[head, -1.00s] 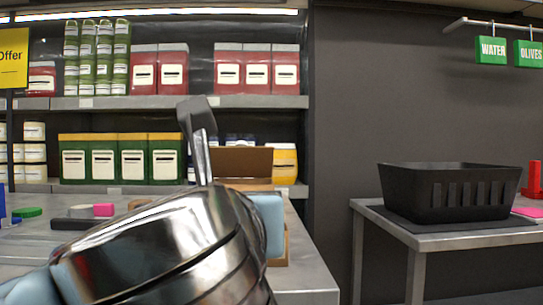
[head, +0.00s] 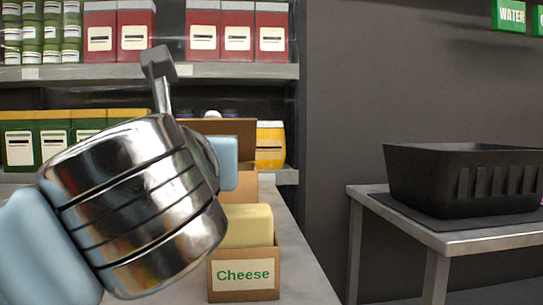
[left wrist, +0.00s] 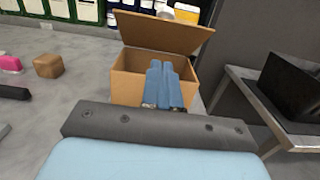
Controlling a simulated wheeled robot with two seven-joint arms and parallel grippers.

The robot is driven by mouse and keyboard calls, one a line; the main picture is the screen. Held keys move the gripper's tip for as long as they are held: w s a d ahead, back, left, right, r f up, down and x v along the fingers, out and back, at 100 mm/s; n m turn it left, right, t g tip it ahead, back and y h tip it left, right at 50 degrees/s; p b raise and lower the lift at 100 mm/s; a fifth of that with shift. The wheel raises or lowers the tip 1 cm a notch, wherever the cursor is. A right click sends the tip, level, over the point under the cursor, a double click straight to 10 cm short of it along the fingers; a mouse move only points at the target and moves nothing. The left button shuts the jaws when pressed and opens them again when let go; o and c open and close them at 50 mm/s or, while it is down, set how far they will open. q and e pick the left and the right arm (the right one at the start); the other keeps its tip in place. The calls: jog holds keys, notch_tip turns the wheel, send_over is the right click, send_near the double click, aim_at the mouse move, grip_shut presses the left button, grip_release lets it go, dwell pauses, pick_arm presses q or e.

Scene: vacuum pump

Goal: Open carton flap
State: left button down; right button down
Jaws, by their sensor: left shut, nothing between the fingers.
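A brown carton (left wrist: 140,77) stands on the grey counter in the left wrist view. Its flap (left wrist: 160,32) is raised and slants above the opening, joined at one edge. In the head view the carton (head: 240,186) and its upright brown flap (head: 232,126) are partly hidden behind my left arm. My left gripper (left wrist: 164,66) has its blue fingers shut together and empty, in front of the carton's near side below the flap. Whether the fingers touch the carton I cannot tell. In the head view my arm hides the fingertips. My right gripper is in neither view.
A box labelled Cheese (head: 244,278) holding a yellow block stands on the counter nearer than the carton. A black basket (head: 460,180) sits on a side table at right. A small brown block (left wrist: 48,66) and a pink item (left wrist: 46,26) lie left of the carton.

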aim_at(210, 123)
pick_arm(q)
jog(key=shift+w+a+r+p, duration=0.15)
jog(key=shift+w+r, duration=0.35)
jog(key=shift+w, duration=0.55)
jog(key=shift+w+a+r+p, duration=0.1)
jog(key=shift+w+a+r, duration=0.3)
jog(key=shift+w, duration=0.6)
jog(key=shift+w+a+r+p, duration=0.1)
jog(key=shift+w+r, duration=0.5)
jog(key=shift+w, duration=0.45)
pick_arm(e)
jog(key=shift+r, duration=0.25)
